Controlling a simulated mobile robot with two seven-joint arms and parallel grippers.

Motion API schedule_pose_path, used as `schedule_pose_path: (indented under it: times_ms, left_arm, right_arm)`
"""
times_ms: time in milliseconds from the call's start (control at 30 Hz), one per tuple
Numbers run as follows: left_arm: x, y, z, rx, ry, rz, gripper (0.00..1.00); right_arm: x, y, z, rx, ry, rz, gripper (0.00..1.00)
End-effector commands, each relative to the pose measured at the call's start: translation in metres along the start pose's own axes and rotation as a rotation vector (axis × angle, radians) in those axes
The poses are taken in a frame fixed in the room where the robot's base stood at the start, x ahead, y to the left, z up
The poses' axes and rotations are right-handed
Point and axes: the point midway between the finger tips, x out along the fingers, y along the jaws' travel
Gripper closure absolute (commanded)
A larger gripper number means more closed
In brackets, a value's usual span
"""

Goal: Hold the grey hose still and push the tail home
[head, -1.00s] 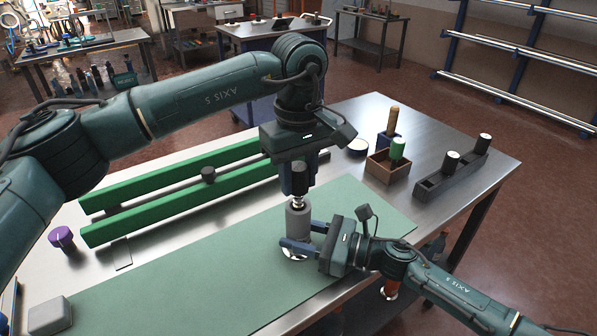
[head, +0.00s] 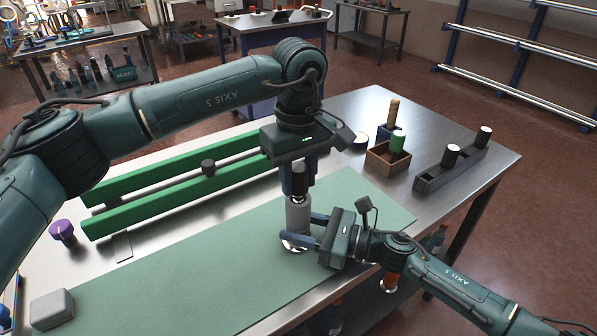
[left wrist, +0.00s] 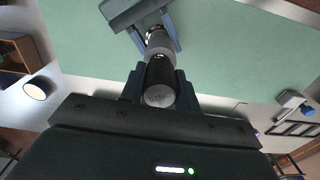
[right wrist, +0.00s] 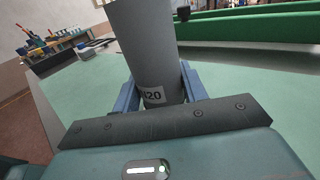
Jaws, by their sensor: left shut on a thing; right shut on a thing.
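The grey hose (head: 298,214) stands upright over a shiny round metal piece (head: 291,246) near the front edge of the green mat. My right gripper (head: 303,230) is shut around its lower part. The right wrist view shows the hose (right wrist: 146,50) between both fingers, with a white label. My left gripper (head: 298,186) points down, shut on the black-bodied tail (head: 299,172) directly above the hose. In the left wrist view the black body (left wrist: 160,80) lines up with the hose (left wrist: 160,47). Little or no metal shows between them; how deep the tail sits is hidden.
The green mat (head: 200,270) is mostly clear. Green rails (head: 150,207) lie behind it. A purple knob (head: 63,232) and a grey block (head: 52,309) are at left. A wooden box (head: 380,163) and a dark rack (head: 432,180) stand at right.

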Motion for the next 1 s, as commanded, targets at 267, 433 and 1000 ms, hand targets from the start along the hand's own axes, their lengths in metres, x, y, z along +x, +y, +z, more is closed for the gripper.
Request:
schedule_pose_path:
  times_ms: [267, 433, 1000]
  left_arm:
    - [0.008, -0.001, 0.000, 0.000, -0.002, -0.005, 0.99]
    - [0.011, -0.001, 0.000, 0.000, -0.001, -0.005, 0.99]
    - [0.020, -0.001, 0.000, 0.000, -0.001, -0.005, 0.63]
  right_arm:
    - [0.000, 0.001, 0.000, 0.000, -0.001, 0.002, 0.98]
    - [0.000, 0.001, 0.000, 0.000, -0.001, 0.003, 0.98]
    - [0.000, 0.001, 0.000, 0.000, -0.002, 0.003, 0.98]
